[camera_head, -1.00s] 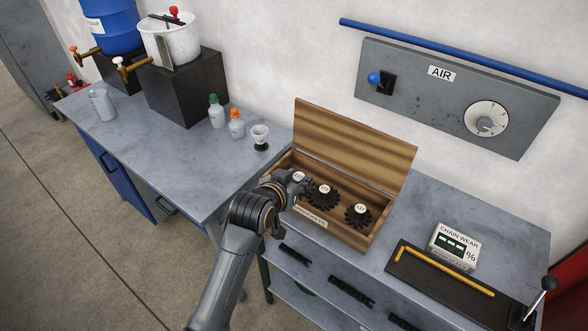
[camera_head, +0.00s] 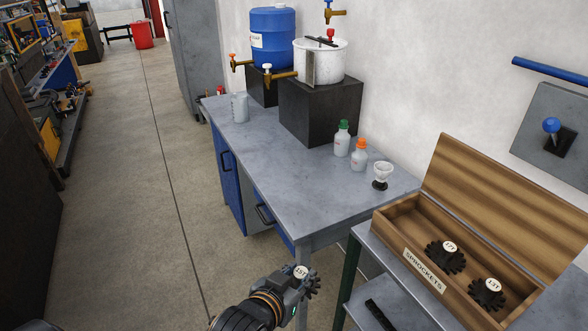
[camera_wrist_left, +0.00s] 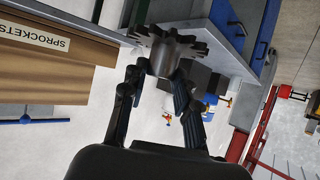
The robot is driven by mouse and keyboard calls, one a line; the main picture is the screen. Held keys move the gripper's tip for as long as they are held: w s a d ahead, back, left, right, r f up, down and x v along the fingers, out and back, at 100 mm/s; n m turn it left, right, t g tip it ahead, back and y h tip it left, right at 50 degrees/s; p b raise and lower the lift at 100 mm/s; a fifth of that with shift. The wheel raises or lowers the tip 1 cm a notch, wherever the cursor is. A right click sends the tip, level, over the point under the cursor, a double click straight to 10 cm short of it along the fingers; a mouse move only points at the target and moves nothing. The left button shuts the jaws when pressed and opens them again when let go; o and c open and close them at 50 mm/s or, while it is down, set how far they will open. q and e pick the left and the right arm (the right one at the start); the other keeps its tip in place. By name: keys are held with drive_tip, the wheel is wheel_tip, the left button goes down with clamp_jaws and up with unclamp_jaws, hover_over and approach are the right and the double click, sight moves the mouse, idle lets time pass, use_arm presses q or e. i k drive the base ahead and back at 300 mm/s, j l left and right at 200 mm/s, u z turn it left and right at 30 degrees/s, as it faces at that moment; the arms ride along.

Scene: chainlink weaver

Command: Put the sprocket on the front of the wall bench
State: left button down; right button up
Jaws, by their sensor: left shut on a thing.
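My left gripper (camera_head: 290,281) is shut on a dark toothed sprocket (camera_head: 313,285) with a white label that seems to read 15T. It holds the sprocket in the air, in front of the grey-topped bench and left of the sprocket box. In the left wrist view the sprocket (camera_wrist_left: 168,50) sits between the two fingertips (camera_wrist_left: 160,80). The grey bench top (camera_head: 262,168) along the wall has blue fronts below. I cannot tell for sure that it is the wall bench. My right gripper is not in view.
The open wooden box marked SPROCKETS (camera_head: 388,228) holds two sprockets, 17T (camera_head: 446,257) and 13T (camera_head: 488,293). The bench's front part is clear.

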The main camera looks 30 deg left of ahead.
sight(274, 156)
drive_tip(key=i+j, duration=0.15)
drive_tip(key=j, duration=0.25)
drive_tip(key=i+j+z, duration=0.15)
drive_tip(key=j, duration=0.3)
drive_tip(key=i+j, duration=0.2)
drive_tip(key=j, duration=0.2)
drive_tip(key=i+j+z, duration=0.15)
drive_tip(key=j, duration=0.3)
drive_tip(key=i+j, duration=0.1)
drive_tip(key=j, duration=0.35)
drive_tip(key=i+j+z, duration=0.15)
drive_tip(key=j, duration=0.3)
drive_tip(key=i+j, duration=0.1)
drive_tip(key=j, duration=0.35)
drive_tip(key=z, duration=0.05)
